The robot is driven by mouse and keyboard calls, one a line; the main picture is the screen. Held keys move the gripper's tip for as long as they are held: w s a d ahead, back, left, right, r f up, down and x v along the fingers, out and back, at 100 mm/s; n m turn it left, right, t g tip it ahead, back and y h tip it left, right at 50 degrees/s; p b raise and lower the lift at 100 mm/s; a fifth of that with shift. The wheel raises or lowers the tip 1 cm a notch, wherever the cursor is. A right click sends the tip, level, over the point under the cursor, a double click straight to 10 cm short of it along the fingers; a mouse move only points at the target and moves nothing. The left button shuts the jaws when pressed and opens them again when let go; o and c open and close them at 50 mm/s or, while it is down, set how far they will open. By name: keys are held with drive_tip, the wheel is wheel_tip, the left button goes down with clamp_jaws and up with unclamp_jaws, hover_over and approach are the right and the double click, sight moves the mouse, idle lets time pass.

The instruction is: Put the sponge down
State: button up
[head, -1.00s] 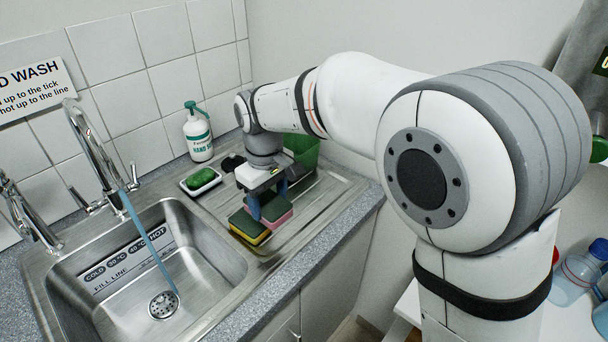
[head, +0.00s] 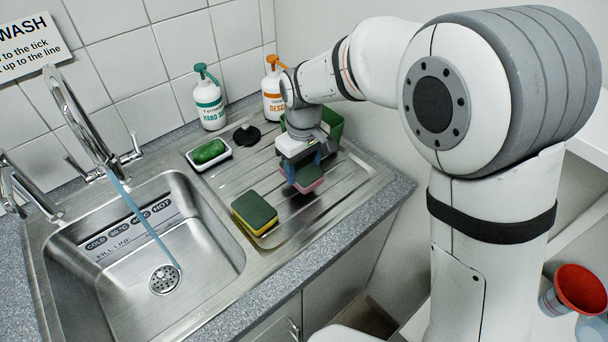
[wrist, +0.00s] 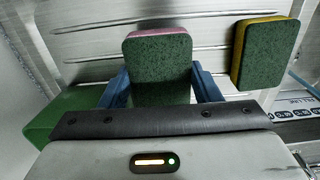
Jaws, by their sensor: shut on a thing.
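A pink sponge with a dark green scouring face (head: 309,181) is between the blue fingers of my gripper (head: 303,176) over the ribbed drainer (head: 285,222). In the wrist view the gripper (wrist: 160,92) is shut on this sponge (wrist: 158,65), one finger on each side, green face toward the camera. I cannot tell whether its underside touches the drainer. A second sponge, yellow with a green face (head: 255,212), lies on the drainer beside the sink, apart from the held one. It also shows at the right in the wrist view (wrist: 268,52).
A green tub (head: 333,124) stands just behind my gripper. A white dish with a green scourer (head: 209,152), a black plug (head: 246,136), a soap bottle (head: 209,100) and an orange-topped bottle (head: 272,92) are at the back. The sink (head: 205,215) is left; bare drainer lies in front.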

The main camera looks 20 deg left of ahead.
sight(302, 171)
drive_tip(key=shift+s+f, duration=0.2)
drive_tip(key=shift+f, duration=1.4)
drive_tip(key=shift+a+f, duration=0.1)
drive_tip(key=shift+f, duration=0.15)
drive_tip(key=o, duration=1.2)
drive_tip(key=shift+r, duration=0.1)
wheel_tip(302, 171, up, 12)
drive_tip(key=shift+r, duration=0.15)
drive_tip(key=shift+s, duration=0.1)
